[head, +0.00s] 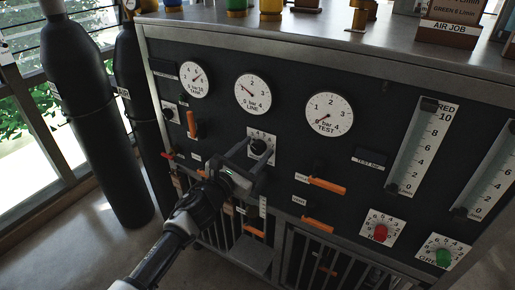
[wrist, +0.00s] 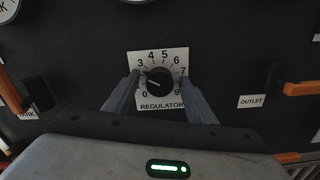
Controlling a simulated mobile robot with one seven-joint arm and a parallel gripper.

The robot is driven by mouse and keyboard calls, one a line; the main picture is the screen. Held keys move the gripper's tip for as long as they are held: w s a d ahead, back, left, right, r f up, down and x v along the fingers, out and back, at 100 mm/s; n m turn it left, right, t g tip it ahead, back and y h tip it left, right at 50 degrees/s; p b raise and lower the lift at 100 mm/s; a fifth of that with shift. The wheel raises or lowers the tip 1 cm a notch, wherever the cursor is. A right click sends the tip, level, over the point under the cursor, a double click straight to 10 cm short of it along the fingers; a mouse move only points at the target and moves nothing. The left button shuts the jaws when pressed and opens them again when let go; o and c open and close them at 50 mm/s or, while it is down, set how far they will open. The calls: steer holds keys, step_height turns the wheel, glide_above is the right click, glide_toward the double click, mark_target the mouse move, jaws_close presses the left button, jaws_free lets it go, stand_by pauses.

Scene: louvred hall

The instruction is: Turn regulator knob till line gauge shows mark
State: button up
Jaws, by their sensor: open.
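The black regulator knob (head: 258,147) sits on a white numbered plate on the dark panel. In the wrist view the knob (wrist: 159,82) has a pale pointer line aimed left, between 0 and 3; the left finger hides figures there. My gripper (head: 254,152) is open, with one finger on each side of the knob. In the wrist view the fingers of my gripper (wrist: 161,84) straddle it; contact cannot be told. The round white line gauge (head: 252,94) is above the knob. Its needle seems to point upper left; its mark is too small to make out.
A tank gauge (head: 195,79) and a test gauge (head: 328,115) flank the line gauge. Orange levers (head: 327,186) stick out beside the knob, including the tank lever (head: 192,124). Flow tubes (head: 422,150) and red (head: 380,233) and green knobs (head: 443,257) are right. Black cylinders (head: 85,110) stand left.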

steer(key=shift+s, duration=0.1)
steer(key=c, duration=1)
steer(key=shift+c, duration=0.2)
steer(key=shift+m, duration=0.4)
steer(key=m, duration=0.4)
steer(key=shift+m, duration=0.3)
steer(key=m+b, duration=0.2)
steer(key=m, duration=0.2)
steer(key=shift+d+f, duration=0.1)
steer(key=shift+f, duration=0.05)
steer(key=m+b, duration=0.2)
steer(key=m, duration=0.4)
steer(key=shift+b, duration=0.3)
steer(key=shift+m+b, duration=1.3)
steer(key=shift+m, duration=0.9)
